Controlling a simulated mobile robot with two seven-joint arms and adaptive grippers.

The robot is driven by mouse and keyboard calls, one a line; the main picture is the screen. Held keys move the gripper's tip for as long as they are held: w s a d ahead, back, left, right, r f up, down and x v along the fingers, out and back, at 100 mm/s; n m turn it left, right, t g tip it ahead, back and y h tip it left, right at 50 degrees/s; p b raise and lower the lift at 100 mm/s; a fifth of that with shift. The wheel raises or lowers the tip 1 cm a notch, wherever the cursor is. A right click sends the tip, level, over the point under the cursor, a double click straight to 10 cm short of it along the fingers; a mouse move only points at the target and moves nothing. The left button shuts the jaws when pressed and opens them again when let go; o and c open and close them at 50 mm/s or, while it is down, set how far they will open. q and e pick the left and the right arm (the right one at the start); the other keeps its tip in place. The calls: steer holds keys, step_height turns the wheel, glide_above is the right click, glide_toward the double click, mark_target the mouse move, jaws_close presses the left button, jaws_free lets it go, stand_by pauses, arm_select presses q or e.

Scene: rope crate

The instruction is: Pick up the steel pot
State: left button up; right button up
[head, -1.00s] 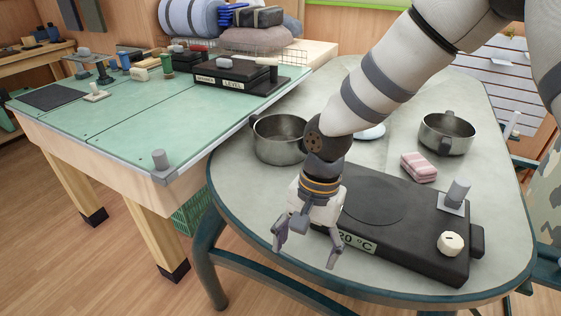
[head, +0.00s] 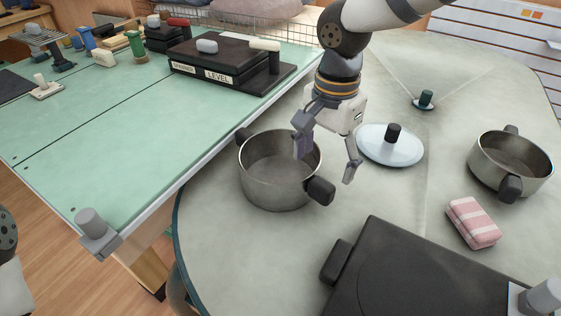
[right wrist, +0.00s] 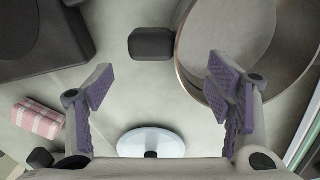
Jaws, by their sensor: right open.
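A steel pot (head: 262,193) with two black handles stands on the grey table, left of centre in the head view. A second steel pot (head: 483,178) stands at the right. My right gripper (head: 328,162) is open and empty, pointing down at the near pot's right side. One finger overlaps the pot's opening in the head view; the other is right of it. In the right wrist view, the pot (right wrist: 187,84) is at upper right and its black handle (right wrist: 152,43) shows ahead, between the fingers' lines (right wrist: 163,84). No contact can be made out. My left gripper is not shown.
A glass lid (head: 372,148) with a black knob lies right of the gripper. A striped pink cloth (head: 473,222) and a black hot plate (head: 420,275) lie nearer. The green workbench (head: 120,140) adjoins at the left. Table left of the hot plate is clear.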

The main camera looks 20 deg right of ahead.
mark_target(324, 188)
steer(key=f, duration=0.5)
steer(key=f+b, duration=0.1)
steer(key=f, duration=0.2)
steer(key=shift+s+d, duration=0.2)
steer(key=shift+s, duration=0.05)
steer(key=c, duration=1.4)
